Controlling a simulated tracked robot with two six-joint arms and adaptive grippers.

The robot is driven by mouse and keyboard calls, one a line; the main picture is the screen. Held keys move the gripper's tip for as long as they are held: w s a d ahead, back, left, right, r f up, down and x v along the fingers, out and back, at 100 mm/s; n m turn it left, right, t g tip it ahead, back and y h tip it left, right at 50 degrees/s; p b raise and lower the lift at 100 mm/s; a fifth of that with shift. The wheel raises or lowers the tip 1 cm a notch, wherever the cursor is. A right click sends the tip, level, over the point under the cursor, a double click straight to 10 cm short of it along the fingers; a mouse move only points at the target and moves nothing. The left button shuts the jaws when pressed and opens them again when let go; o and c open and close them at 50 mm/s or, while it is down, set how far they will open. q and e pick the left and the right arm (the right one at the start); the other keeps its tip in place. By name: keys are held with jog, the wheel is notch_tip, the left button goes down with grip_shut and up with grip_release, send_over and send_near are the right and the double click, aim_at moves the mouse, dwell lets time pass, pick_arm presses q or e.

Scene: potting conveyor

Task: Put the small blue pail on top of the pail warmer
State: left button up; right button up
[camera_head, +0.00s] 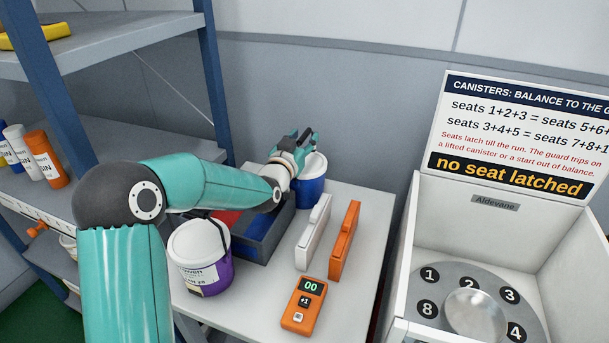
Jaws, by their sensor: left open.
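The small blue pail (310,192) has a white lid and stands at the back of the white table. My left gripper (306,143) is open at the pail's lid, over its upper left edge. The gripper and wrist hide part of the lid, and I cannot tell whether the fingers touch it. I cannot pick out the pail warmer with certainty. My right gripper is not in view.
A purple pail (217,273) with a white lid stands at the table's front left. A grey tray (268,238) with red and blue parts lies behind it. White (313,232) and orange (344,240) upright pieces and an orange counter (303,305) stand right.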

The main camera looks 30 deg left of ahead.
pick_arm(q)
jog(key=shift+w+a, duration=0.15)
jog(key=shift+w, duration=0.45)
grip_shut()
jog(key=shift+r, duration=0.2)
